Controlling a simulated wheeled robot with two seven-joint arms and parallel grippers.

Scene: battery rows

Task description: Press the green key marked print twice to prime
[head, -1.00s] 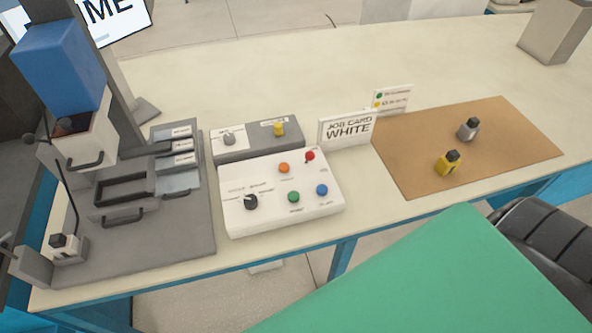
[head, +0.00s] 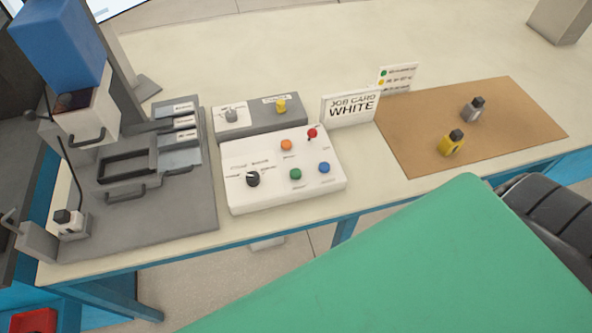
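A white control panel (head: 284,198) sits on the table near its front edge. The green key (head: 295,174) is on the panel's lower middle, left of the blue key (head: 324,168). An orange key (head: 286,145) and a red key (head: 312,133) are above them, and a black knob (head: 253,179) is at the left. The small labels under the keys are too small to read. Nothing covers the green key. Neither of my grippers is in the head view.
A grey machine with a blue top (head: 62,45) stands left of the panel. A grey box (head: 258,128) with two knobs and a card reading JOB CARD WHITE (head: 350,107) stand behind it. A brown mat (head: 420,150) with two small bottles lies right. A green surface (head: 420,270) fills the foreground.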

